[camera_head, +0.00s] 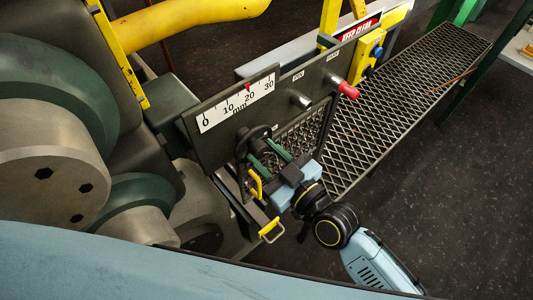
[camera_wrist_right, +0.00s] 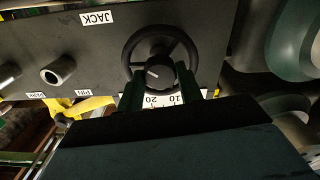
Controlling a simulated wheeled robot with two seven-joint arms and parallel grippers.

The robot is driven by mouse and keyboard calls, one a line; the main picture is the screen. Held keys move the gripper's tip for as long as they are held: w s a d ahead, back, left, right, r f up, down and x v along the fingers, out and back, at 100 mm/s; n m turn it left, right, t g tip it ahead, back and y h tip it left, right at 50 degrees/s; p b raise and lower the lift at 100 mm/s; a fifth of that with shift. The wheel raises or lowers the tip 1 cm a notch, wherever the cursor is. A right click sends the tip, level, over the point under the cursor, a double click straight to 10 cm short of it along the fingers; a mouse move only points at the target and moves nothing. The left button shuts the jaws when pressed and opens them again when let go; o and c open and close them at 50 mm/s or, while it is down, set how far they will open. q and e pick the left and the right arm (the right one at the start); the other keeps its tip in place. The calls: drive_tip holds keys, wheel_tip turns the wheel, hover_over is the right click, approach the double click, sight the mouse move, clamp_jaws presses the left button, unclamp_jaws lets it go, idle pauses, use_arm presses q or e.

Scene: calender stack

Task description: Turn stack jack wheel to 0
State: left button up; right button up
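The black jack wheel (camera_head: 258,140) sits low on the dark panel, below a white mm scale (camera_head: 236,102) marked 0 to 30. A red pointer (camera_head: 248,87) stands at about 20. My right gripper (camera_head: 269,155) reaches the wheel from the front. Its green fingers (camera_wrist_right: 159,82) are apart, one on each side of the hub; whether they touch the wheel is unclear. My left gripper is out of view.
A red-tipped pin (camera_head: 347,90) and a bare metal post (camera_head: 300,100) stick out of the panel right of the wheel. Large rollers (camera_head: 50,170) fill the left. A mesh walkway (camera_head: 400,105) runs right.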

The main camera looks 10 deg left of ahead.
drive_tip(key=o, duration=0.5)
drive_tip(key=shift+c, duration=0.2)
drive_tip(key=b+v, duration=0.1)
drive_tip(key=v, duration=1.2)
drive_tip(key=shift+d, duration=0.15)
drive_tip(key=shift+s, duration=0.1)
